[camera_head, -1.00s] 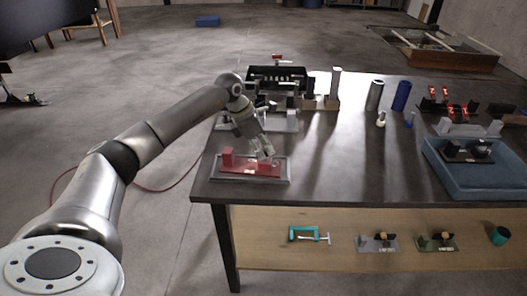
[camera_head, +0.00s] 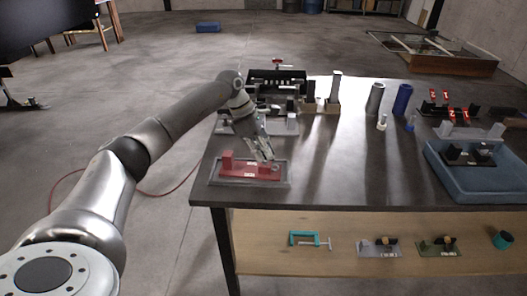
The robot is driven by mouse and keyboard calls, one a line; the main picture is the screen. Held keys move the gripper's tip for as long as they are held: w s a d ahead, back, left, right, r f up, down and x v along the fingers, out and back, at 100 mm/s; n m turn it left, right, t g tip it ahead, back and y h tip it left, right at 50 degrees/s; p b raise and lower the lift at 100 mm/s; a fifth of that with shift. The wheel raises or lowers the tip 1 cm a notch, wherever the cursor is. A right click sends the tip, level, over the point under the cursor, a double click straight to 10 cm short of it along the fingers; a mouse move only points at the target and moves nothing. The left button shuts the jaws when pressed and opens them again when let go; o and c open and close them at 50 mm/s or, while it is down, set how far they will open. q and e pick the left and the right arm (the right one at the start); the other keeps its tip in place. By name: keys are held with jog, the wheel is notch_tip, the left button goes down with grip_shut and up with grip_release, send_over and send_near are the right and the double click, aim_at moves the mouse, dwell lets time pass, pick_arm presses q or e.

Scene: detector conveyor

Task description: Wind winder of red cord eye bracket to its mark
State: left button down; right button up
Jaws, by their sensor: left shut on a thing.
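The red bracket (camera_head: 240,171) sits in a shallow grey tray (camera_head: 223,181) at the table's near left corner. It has a red base, an upright block at its left end and another part at its right end. My left gripper (camera_head: 270,159) reaches down over the bracket's right end, with its fingers shut on a small part there. I take this part to be the winder; it is mostly hidden by the fingers. The mark is too small to make out. My right gripper is not in view.
Behind stand grey fixtures (camera_head: 284,127) and a black rack (camera_head: 290,77). Grey (camera_head: 375,97) and blue (camera_head: 402,98) cylinders stand farther right. A blue bin (camera_head: 470,182) is at the right. The table's middle is clear. A lower shelf holds a teal clamp (camera_head: 303,238) and other brackets.

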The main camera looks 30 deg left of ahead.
pick_arm(q)
jog(key=c, duration=1.5)
grip_release()
jog(key=shift+c, duration=0.2)
jog(key=v, duration=1.2)
